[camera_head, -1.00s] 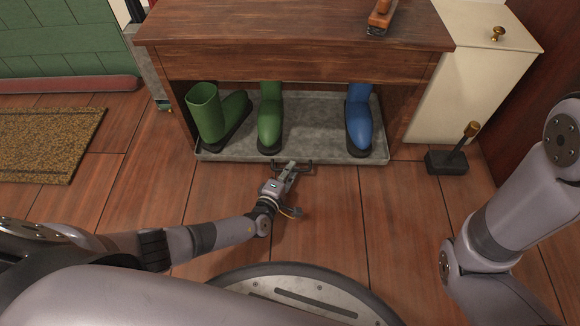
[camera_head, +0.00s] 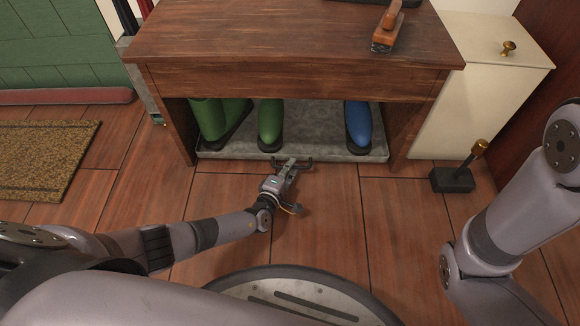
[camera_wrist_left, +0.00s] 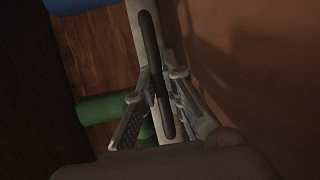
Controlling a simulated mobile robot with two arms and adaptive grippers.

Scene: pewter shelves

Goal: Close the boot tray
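The boot tray (camera_head: 322,152) is a grey, low-rimmed tray under the wooden bench, with only its front strip out past the bench top's edge. It bears a pair of green boots (camera_head: 268,122) and a blue boot (camera_head: 358,124). A dark bar handle (camera_wrist_left: 151,42) is on its front. My left gripper (camera_head: 290,164) is at this handle, low over the floor. In the left wrist view the two fingers (camera_wrist_left: 158,92) close in on the handle from both sides. My right arm shows at the right, but its gripper is out of view.
The wooden bench (camera_head: 285,45) stands over the tray, its side panels flanking it. A brush (camera_head: 387,28) lies on top. A cream cabinet (camera_head: 480,85) and a dark block with an upright handle (camera_head: 455,179) are at the right. A mat (camera_head: 45,155) lies left. The floor in front is clear.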

